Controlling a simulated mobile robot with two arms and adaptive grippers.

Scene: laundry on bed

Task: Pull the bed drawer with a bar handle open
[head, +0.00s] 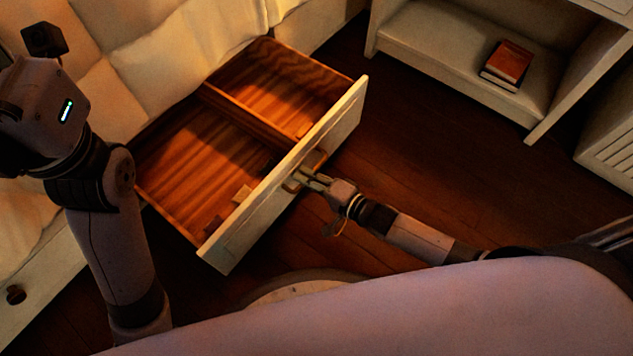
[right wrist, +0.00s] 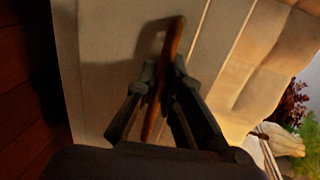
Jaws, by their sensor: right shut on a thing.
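The bed drawer (head: 240,232) stands pulled well out from under the bed in the head view. It has a pale front and a brown wooden inside with a divider. My right gripper (head: 302,178) is at the middle of the drawer front, shut on the bar handle. In the right wrist view the brown bar handle (right wrist: 172,48) runs between the two fingers of the right gripper (right wrist: 164,78). The fingers hide part of it. My left arm is raised over the bed at the left; its fingertips do not show.
The bed (head: 140,65) with pale bedding lies at the left and top. Another front with a round dark knob (head: 15,294) is at lower left. A pale shelf unit (head: 420,50) holding a red-brown book (head: 510,62) stands at upper right. Dark floor between is clear.

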